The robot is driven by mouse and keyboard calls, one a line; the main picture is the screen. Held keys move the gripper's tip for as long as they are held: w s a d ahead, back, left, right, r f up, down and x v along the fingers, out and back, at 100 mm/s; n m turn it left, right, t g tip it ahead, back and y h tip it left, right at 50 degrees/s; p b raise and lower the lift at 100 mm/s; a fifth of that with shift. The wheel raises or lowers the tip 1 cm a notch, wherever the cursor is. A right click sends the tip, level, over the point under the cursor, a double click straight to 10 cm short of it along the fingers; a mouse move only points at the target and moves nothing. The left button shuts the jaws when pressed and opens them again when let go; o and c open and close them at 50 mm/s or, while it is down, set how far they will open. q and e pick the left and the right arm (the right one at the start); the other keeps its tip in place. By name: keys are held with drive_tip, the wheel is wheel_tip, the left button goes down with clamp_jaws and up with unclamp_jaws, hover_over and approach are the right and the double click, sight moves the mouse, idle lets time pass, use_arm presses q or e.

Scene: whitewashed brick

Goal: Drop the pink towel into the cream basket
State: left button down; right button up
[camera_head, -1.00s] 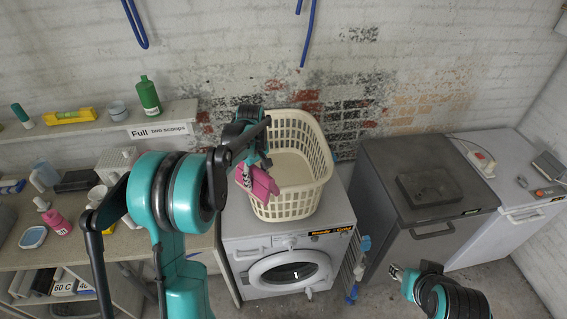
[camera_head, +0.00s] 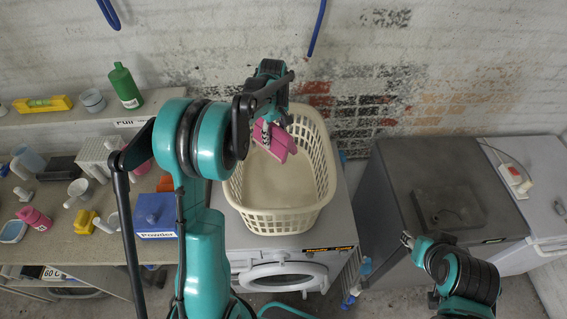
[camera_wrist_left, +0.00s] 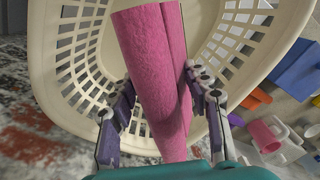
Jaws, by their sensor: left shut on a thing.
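The pink towel (camera_head: 277,143) is a folded or rolled bundle in my left gripper (camera_head: 268,126). In the left wrist view the towel (camera_wrist_left: 158,70) lies between the two fingers of the left gripper (camera_wrist_left: 160,105), which are shut on it. The cream basket (camera_head: 282,222), with slotted walls, stands on the white washing machine. The towel is over the basket's opening, near its left and back part, and the basket's rim (camera_wrist_left: 70,120) shows around it in the left wrist view. My right gripper (camera_head: 408,240) is low at the right, in front of the grey machine, too small to judge.
The white washing machine (camera_head: 230,240) carries the basket. A grey lidded machine (camera_head: 450,180) stands to the right. A green bottle (camera_head: 125,87) stands on the shelf above.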

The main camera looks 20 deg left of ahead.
sight(274, 125)
use_arm(q)
drive_tip(key=shift+f+b, duration=1.7)
drive_tip(key=shift+f, duration=1.3)
drive_tip(key=c, duration=0.6)
unclamp_jaws()
drive_tip(key=shift+r, duration=0.1)
drive_tip(key=shift+c, duration=0.2)
wheel_tip(274, 125, up, 12)
